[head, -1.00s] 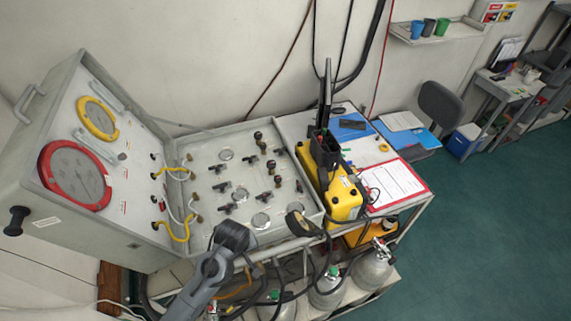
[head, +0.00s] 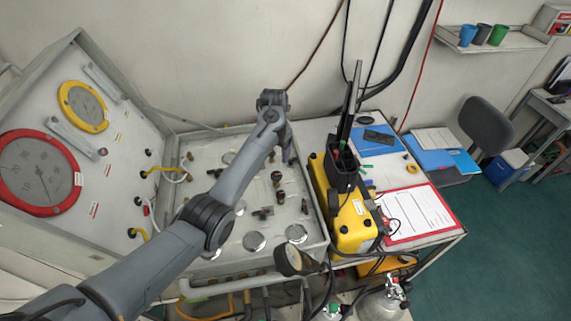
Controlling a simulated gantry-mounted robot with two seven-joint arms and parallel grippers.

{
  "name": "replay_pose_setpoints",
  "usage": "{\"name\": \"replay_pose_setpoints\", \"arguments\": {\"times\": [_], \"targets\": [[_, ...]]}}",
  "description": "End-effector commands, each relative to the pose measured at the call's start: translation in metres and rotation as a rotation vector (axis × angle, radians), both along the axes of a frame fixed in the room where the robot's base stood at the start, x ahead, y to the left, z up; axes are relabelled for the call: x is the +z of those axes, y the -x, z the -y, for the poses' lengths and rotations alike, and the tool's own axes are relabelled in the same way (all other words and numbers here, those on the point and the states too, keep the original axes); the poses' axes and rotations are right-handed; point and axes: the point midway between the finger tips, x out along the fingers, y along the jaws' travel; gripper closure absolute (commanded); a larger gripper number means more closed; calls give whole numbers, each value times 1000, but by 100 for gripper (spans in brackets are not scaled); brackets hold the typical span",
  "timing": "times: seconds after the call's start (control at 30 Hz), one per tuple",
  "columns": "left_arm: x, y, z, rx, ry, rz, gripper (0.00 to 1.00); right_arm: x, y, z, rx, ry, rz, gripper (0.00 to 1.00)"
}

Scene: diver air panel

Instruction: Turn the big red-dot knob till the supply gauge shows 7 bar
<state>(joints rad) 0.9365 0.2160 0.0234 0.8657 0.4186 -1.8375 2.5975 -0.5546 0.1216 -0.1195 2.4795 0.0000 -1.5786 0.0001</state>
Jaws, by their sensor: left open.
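My left arm reaches from the lower left over the flat valve panel (head: 215,262). My left gripper (head: 291,158) points down at the panel's far right part, open, with its fingers small and partly hidden by the wrist. Several dark knobs and valve handles stand on the panel, among them a knob (head: 277,178) just below the gripper. I cannot make out a red dot on any of them, and my forearm hides part of the panel. A large red-rimmed gauge (head: 40,172) and a smaller yellow-rimmed gauge (head: 83,107) are on the upright panel. Their scales are too small to read.
A yellow case (head: 352,222) with a black radio-like unit stands just right of the panel. A red-framed sheet (head: 417,212) and blue folders (head: 375,145) lie further right. Hoses and cylinders are below.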

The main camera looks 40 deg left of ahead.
Motion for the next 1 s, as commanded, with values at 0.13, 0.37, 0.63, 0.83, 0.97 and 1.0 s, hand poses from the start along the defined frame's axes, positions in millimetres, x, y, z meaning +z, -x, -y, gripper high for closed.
{"name": "replay_pose_setpoints", "arguments": {"times": [0.13, 0.37, 0.63, 0.83, 0.97, 1.0], "targets": [[-13, 0, 1, 9, 3, -3, 29, -5, 10, 0, 0, 0, -25, 60], [-49, 0, 1, 6, 3, -4, 29, -5, 14, 0, 1, 0, -35, 60], [-88, 0, 1, 5, 2, -2, 29, -4, 11, 0, 1, 0, -28, 60], [-101, -1, 1, 4, 1, 0, 29, -5, 11, 0, 1, 0, -27, 60], [-104, -1, 1, 5, 1, 1, 29, -5, 10, 0, 1, 0, -26, 60], [-104, -1, 1, 5, 1, 1, 29, -5, 10, 0, 0, -1, -26, 60]]}}
